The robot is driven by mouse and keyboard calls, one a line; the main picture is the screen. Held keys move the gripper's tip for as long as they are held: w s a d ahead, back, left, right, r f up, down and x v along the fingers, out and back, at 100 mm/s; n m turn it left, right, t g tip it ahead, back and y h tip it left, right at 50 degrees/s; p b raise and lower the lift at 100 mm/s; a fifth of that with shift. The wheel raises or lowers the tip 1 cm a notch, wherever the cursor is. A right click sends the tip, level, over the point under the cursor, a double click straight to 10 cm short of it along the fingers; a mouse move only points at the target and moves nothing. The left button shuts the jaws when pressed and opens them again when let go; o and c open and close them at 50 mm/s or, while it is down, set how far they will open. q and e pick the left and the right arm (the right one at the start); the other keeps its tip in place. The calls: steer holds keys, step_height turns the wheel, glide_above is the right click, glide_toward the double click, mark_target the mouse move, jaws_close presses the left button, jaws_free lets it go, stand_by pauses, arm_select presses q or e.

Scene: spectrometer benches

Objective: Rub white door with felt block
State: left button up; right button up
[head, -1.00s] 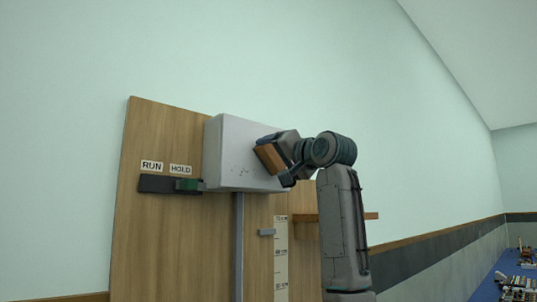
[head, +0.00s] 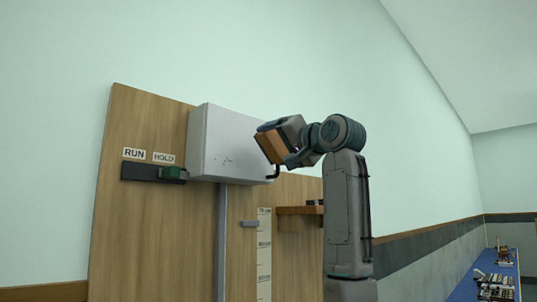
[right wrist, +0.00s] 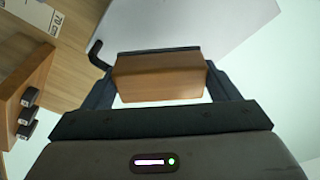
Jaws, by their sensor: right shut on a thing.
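The white door (head: 225,145) is the front of a white box on a wooden board, with small dark marks near its middle. A black handle (head: 274,173) sticks out at its lower right; it also shows in the right wrist view (right wrist: 97,54). My right gripper (head: 275,146) is shut on the felt block (head: 269,147), a brown block with a dark layer on its far side. The block (right wrist: 158,78) is in front of the door's right edge; I cannot tell whether it touches. The door (right wrist: 200,22) fills the top of the wrist view. My left gripper is not in view.
A switch with a green knob (head: 170,172) sits left of the box under RUN and HOLD labels. A grey post (head: 221,240) runs down below the box, beside a scale strip (head: 264,255). A wooden shelf (head: 298,211) with dark items is at right.

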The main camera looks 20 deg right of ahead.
steer(key=shift+s+d, duration=0.1)
steer(key=shift+s, duration=0.15)
steer(key=shift+f, duration=0.1)
steer(key=shift+b+v, duration=0.75)
steer(key=shift+v, duration=0.4)
steer(key=shift+s+d, duration=0.3)
steer(key=shift+s, duration=0.05)
steer(key=shift+w, duration=0.1)
steer(key=shift+a, duration=0.1)
